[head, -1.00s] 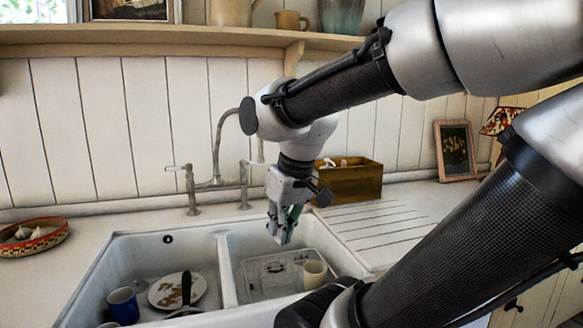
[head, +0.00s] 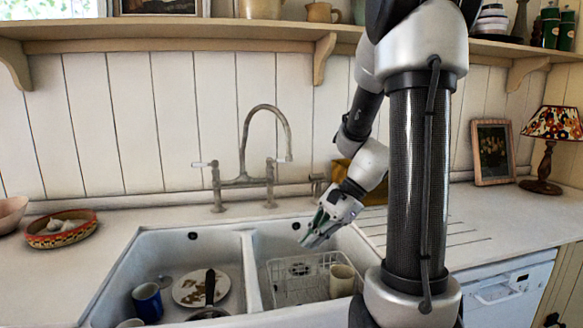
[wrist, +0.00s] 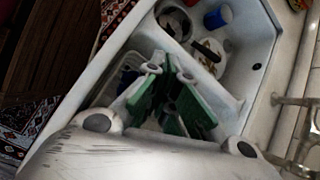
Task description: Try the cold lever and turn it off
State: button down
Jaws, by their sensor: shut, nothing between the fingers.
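The bridge tap (head: 243,181) stands behind the double sink, with a tall hooked spout (head: 266,108). Its left lever (head: 204,164) has a pale handle and points left. Its right lever (head: 281,160) sits on the right post. I cannot read any hot or cold marks, and no water stream is visible. My gripper (head: 312,238), with green finger pads, is shut and empty above the right basin, tilted down to the left. It is in front of and below the right post, apart from it. In the wrist view the gripper (wrist: 168,75) hangs over the sink, with part of the tap (wrist: 293,101) at the right edge.
The right basin holds a wire rack (head: 294,281) and a cream mug (head: 342,281). The left basin holds a blue mug (head: 147,301) and a plate (head: 192,288). A shelf (head: 200,32) runs above. A patterned bowl (head: 61,231) stands on the left counter.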

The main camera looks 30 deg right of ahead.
jog(key=w+d+f+m+t+y, duration=0.2)
jog(key=w+d+m+t+y, duration=0.15)
jog(key=w+m, duration=0.7)
jog(key=m+t+h, duration=0.3)
jog(key=m+t, duration=0.9)
jog(key=m, duration=0.9)
send_near(281, 161)
jog(key=w+a, duration=0.3)
jog(key=a, duration=0.1)
jog(key=shift+w+d+r, duration=0.1)
jog(key=shift+w+d, duration=0.05)
jog(key=shift+w, duration=0.3)
jog(key=shift+w+d+r, duration=0.1)
jog(key=shift+w+d, duration=0.05)
jog(key=shift+w, duration=0.3)
jog(key=shift+w+d+r+t+h, duration=0.2)
jog(key=shift+w+d+t+h, duration=0.05)
jog(key=shift+w+d, duration=0.2)
